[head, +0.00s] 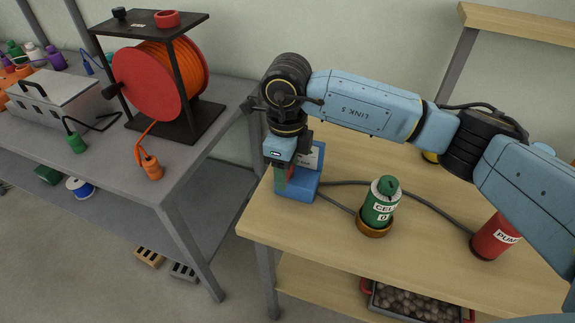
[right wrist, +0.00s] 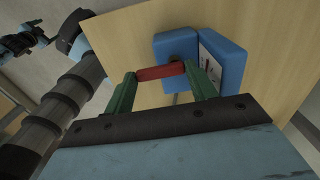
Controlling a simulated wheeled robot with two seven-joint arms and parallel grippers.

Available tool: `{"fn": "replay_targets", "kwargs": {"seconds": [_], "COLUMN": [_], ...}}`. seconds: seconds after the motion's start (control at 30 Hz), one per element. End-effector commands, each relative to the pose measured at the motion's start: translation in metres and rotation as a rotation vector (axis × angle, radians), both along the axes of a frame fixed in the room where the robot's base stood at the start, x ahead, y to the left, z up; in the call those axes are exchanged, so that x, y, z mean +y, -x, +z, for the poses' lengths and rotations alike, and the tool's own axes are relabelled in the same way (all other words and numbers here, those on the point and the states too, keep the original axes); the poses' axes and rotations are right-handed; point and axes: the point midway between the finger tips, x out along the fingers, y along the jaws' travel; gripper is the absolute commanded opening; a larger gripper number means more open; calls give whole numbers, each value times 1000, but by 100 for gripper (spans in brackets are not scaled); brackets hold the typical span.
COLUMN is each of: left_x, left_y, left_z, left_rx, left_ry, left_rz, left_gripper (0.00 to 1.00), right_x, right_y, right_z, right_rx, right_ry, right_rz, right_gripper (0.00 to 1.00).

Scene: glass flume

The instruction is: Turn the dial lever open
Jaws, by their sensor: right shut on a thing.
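The dial unit is a blue box (head: 303,187) with a white dial face (head: 318,157), at the left part of the wooden table's near side. In the right wrist view the blue box (right wrist: 174,47) shows with a red lever (right wrist: 160,72) at its side. My right gripper (head: 283,181) points down at the box. Its green fingers close on the two ends of the red lever, as the right wrist view of the gripper (right wrist: 160,80) shows. The gripper hides most of the lever in the head view. The dial's reading is too small to tell.
A green labelled cylinder (head: 381,204) in a brown ring and a red cylinder (head: 496,237) stand right of the box, with grey hoses between. A grey bench (head: 190,160) with an orange cable reel (head: 172,80) is at left. A wooden shelf (head: 520,22) is behind.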

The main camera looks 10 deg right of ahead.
Motion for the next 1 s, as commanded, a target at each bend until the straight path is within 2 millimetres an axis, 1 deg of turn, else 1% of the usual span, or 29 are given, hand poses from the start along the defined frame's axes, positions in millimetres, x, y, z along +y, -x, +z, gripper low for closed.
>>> {"fn": "replay_targets", "kwargs": {"seconds": [0.27,0.3,0.47,1.0], "left_x": [-1,-1,-1,-1], "left_y": [-1,-1,-1,-1], "left_z": [0,0,0,0], "left_rx": [-1,-1,-1,-1], "left_ry": [1,1,1,1], "left_rz": [0,0,0,0], "left_gripper": [77,77,77,77], "right_x": [0,0,0,-1], "right_y": [-1,-1,0,-1], "right_z": [1,1,1,0], "right_rx": [-2,-2,-1,-2], "right_ry": [0,0,0,1], "right_rz": [-1,-1,0,0], "right_gripper": [34,58,78,78]}}
